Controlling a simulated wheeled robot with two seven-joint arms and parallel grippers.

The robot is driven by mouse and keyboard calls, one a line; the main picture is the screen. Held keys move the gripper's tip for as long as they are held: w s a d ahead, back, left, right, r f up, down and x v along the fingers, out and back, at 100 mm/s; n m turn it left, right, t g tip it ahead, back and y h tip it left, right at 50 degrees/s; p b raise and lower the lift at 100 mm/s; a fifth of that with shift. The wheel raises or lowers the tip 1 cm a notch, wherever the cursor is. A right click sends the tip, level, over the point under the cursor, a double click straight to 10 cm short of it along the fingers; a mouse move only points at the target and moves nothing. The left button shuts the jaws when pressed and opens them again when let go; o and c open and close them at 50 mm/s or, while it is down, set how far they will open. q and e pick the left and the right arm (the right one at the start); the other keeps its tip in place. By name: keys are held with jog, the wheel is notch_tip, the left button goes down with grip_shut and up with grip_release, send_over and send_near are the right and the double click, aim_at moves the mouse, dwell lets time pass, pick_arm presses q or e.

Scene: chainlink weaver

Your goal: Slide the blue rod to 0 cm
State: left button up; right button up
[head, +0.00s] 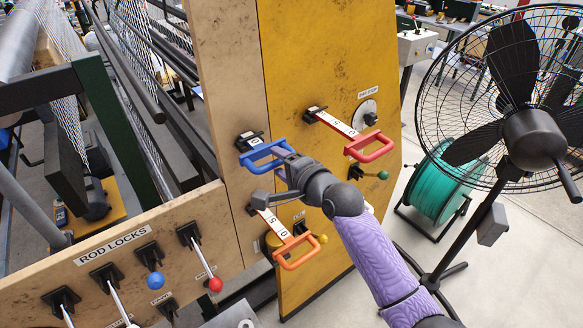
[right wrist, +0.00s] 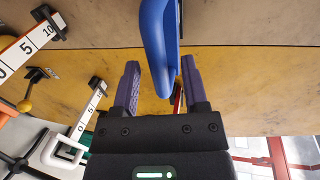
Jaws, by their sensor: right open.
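The blue rod's handle (head: 254,155) is a blue loop at the wooden panel, close to its black bracket (head: 248,138). No readable scale shows on the blue rod. In the right wrist view the blue handle (right wrist: 158,45) comes down from the top between the finger tips. My right gripper (head: 284,172) is at the right end of the handle. In the wrist view my right gripper (right wrist: 161,82) is open, with one purple-padded finger on each side of the handle. I cannot tell whether either finger touches it. My left gripper is not in view.
A red handle (head: 370,150) and an orange handle (head: 296,252) stick out nearby on white scale strips. A small green knob (head: 383,175) is below the red one. Rod lock levers (head: 215,284) stand at lower left. A fan (head: 530,130) stands at right.

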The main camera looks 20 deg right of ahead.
jog(key=v, duration=0.8)
jog(key=shift+s, duration=0.2)
